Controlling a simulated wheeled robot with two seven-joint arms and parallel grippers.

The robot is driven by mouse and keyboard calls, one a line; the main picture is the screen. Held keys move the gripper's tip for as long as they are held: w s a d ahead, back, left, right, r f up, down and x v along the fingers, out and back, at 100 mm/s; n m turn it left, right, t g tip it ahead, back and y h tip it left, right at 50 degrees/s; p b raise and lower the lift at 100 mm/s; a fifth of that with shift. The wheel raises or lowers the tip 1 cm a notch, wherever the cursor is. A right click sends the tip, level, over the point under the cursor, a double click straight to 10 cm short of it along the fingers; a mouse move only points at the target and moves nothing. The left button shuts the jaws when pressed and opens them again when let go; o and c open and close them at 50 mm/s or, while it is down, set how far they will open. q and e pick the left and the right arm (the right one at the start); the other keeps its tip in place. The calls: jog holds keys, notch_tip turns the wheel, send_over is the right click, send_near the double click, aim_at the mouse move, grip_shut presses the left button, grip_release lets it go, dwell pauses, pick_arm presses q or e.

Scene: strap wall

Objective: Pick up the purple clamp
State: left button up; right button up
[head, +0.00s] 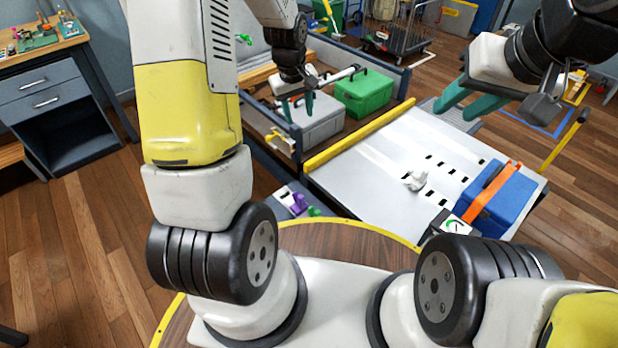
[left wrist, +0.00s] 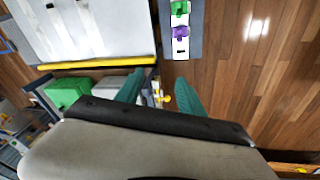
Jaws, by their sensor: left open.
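The purple clamp (head: 298,202) sits on a narrow pale strip beside the white panel's near left corner, next to a green clamp (head: 314,211). In the left wrist view the purple clamp (left wrist: 181,32) lies at the top, beyond the fingertips, with the green clamp (left wrist: 180,8) above it. My left gripper (head: 297,107) is open and empty, well beyond the purple clamp, near a grey case. Its teal fingers (left wrist: 159,77) are apart in the left wrist view. My right gripper (head: 453,110) has its teal fingers apart over the far right of the panel and looks empty.
A blue case (head: 502,200) with an orange strap (head: 494,194) and a small white object (head: 415,180) are on the white panel (head: 375,165). A yellow bar (head: 357,136) edges the panel. A green case (head: 364,93) and the grey case (head: 318,120) stand behind it.

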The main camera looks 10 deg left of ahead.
pick_arm(q)
notch_tip(320, 180, down, 17)
jog(key=w+a+n+g, duration=0.1)
jog(key=w+n+g, duration=0.1)
jog(key=n, duration=0.2)
send_over(299, 200)
jog(key=w, duration=0.1)
jog(key=shift+g, duration=0.3)
jog(key=f, duration=1.4)
jog(key=shift+w+f, duration=0.2)
jog(key=shift+f, duration=0.15)
notch_tip(299, 200, down, 8)
jog(key=shift+w+a+r, duration=0.1)
grip_shut()
